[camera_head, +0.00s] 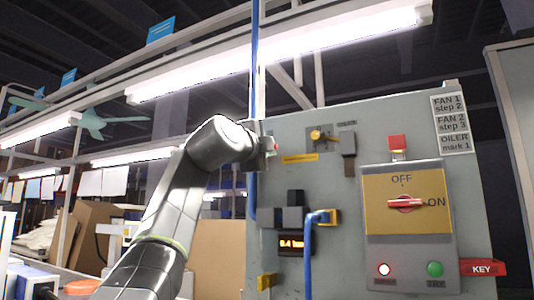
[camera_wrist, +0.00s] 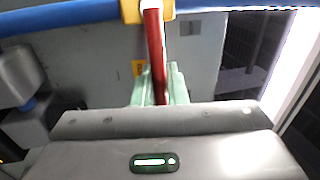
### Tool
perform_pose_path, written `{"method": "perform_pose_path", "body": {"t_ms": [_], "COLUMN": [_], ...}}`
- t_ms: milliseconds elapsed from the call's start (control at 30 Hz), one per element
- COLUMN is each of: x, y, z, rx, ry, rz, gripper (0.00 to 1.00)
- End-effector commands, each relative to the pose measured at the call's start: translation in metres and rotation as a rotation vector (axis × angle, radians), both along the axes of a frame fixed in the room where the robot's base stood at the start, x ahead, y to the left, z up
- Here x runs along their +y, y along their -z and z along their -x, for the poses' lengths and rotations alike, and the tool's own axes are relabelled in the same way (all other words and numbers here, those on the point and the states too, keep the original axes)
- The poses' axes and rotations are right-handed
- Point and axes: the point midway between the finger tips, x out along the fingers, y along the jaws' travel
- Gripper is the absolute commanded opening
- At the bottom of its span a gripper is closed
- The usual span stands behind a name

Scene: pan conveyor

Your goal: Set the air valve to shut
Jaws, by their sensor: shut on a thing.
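The air valve has a yellow body (camera_wrist: 131,12) on a blue pipe (camera_wrist: 70,17) at the top of the wrist view. Its red lever (camera_wrist: 154,50) runs down the picture, crosswise to the pipe. The green fingertips of my gripper (camera_wrist: 160,86) are on both sides of the lever's lower end, shut on it. In the head view my gripper (camera_head: 266,144) is at the upper left edge of the grey panel, beside the vertical blue pipe (camera_head: 252,190). The valve body is mostly hidden there behind my wrist.
The grey panel (camera_head: 340,220) carries a yellow switch plate with a red knob (camera_head: 405,203), a small display (camera_head: 296,244) reading about 0.4, and a bent blue pipe (camera_head: 308,255). A red KEY tag (camera_head: 483,267) sticks out at right. Cardboard boxes (camera_head: 92,235) stand at left.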

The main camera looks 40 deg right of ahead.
Motion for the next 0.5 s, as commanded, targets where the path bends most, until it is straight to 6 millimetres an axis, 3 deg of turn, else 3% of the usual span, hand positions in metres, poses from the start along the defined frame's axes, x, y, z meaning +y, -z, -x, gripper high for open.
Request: {"method": "perform_pose_path", "body": {"t_ms": [500], "x": [-0.0008], "y": [0.0038], "z": [-0.0005], "rx": [-0.034], "ry": [0.000], "rz": [-0.021], "gripper": [0.00]}}
